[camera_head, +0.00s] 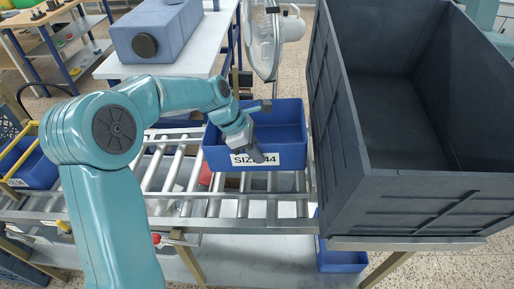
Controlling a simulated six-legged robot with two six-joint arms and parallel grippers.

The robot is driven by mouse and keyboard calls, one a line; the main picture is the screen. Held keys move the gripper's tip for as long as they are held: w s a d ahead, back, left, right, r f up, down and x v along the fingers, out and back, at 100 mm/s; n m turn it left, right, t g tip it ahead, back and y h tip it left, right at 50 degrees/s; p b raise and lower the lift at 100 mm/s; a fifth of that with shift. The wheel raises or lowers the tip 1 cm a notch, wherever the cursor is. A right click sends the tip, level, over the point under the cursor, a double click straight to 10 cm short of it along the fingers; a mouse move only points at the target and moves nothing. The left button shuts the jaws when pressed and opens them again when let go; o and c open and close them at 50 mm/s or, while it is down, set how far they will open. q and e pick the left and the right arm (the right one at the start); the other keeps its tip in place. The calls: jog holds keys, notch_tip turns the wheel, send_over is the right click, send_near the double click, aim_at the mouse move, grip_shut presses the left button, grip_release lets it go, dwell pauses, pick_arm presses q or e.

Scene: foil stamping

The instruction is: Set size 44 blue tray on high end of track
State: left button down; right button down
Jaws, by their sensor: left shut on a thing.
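The blue tray (287,152) with a white label reading "SIZE 44", partly covered by my gripper, is at the middle of the view. It is over the roller track (232,208), close to the large dark crate. I cannot tell if its underside touches the rollers. My left gripper (258,148) is shut on the tray's front wall, just above the label. My left arm hides part of the tray's left side. My right gripper is not in view.
A large dark grey crate (345,150) stands to the right of the tray. Another blue tray (35,168) sits at the left, and another blue bin (342,262) is low beneath the track. A fan (264,40) and a table with a blue box (160,30) stand behind.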

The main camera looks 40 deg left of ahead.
aim_at(260, 171)
pick_arm(q)
jog(key=shift+w+r, duration=0.1)
jog(key=f+b, duration=0.1)
jog(key=f, duration=0.1)
jog(key=f+b, duration=0.1)
jog(key=f, duration=0.2)
jog(key=f+b, duration=0.2)
jog(key=shift+d+f, duration=0.2)
jog(key=shift+d, duration=0.2)
jog(key=shift+w+d+f+b, duration=0.1)
jog(key=shift+f+b, duration=0.35)
jog(key=shift+f, duration=0.5)
